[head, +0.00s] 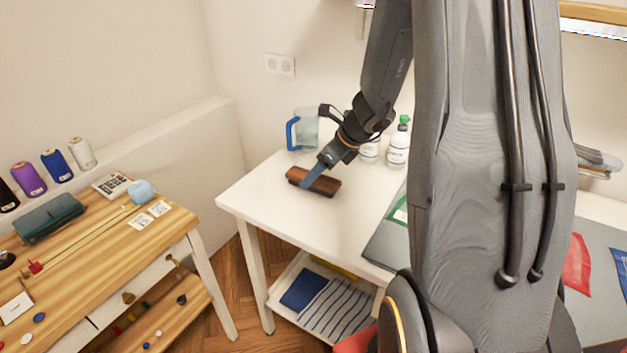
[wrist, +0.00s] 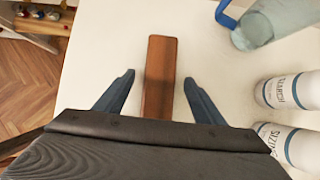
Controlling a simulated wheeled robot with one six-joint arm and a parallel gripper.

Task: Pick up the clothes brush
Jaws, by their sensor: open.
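The clothes brush (head: 324,186), a brown wooden block, lies on the white table (head: 262,192) near its left corner. In the wrist view the brush (wrist: 160,72) lies lengthwise between the fingers, and its near end is hidden behind my gripper's body. My gripper (wrist: 158,84) is open, with one blue finger on each side of the brush and a gap on both sides. In the head view my gripper (head: 311,177) is at the brush, and a finger covers part of it. I cannot tell whether the fingers reach the table top.
A jug with a blue handle (head: 303,130) stands behind the brush. White bottles (head: 398,147) stand to the right, near my arm. A grey mat (head: 384,240) lies at the right. A wooden table (head: 168,222) with spools and a calculator stands left, across a gap.

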